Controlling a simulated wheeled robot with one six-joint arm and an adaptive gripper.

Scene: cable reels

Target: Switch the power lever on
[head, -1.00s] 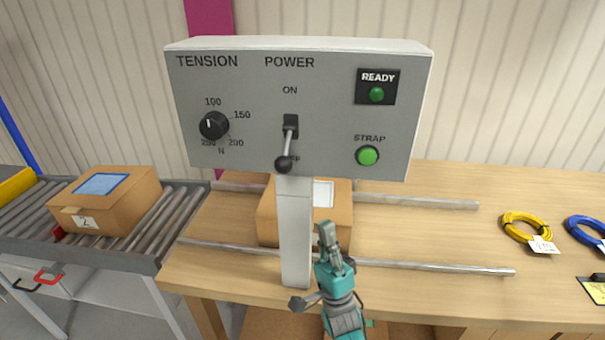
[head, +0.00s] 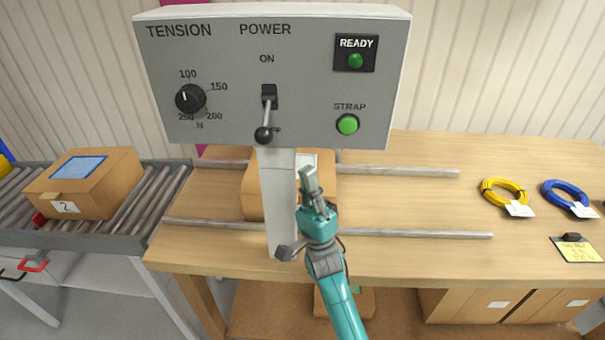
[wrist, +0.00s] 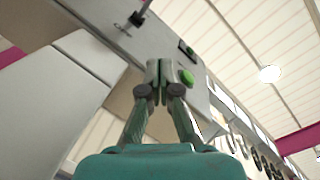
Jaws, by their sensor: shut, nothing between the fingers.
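The power lever (head: 266,122) is a metal stick with a black ball, under the POWER label on the grey control panel (head: 215,65). It hangs down from its black slot, with the ball at the low end over the OFF mark. In the wrist view the lever (wrist: 138,17) shows at the top, beyond my fingers. My gripper (head: 307,170) is below and to the right of the lever ball, apart from it, pointing up. Its fingers are together and empty, as the wrist view also shows (wrist: 160,68).
The panel stands on a grey post (head: 277,205) just left of my gripper. A tension dial (head: 190,99), a green strap button (head: 347,124) and a green ready lamp (head: 355,61) flank the lever. A box (head: 262,190) sits behind the post on the wooden table (head: 400,205).

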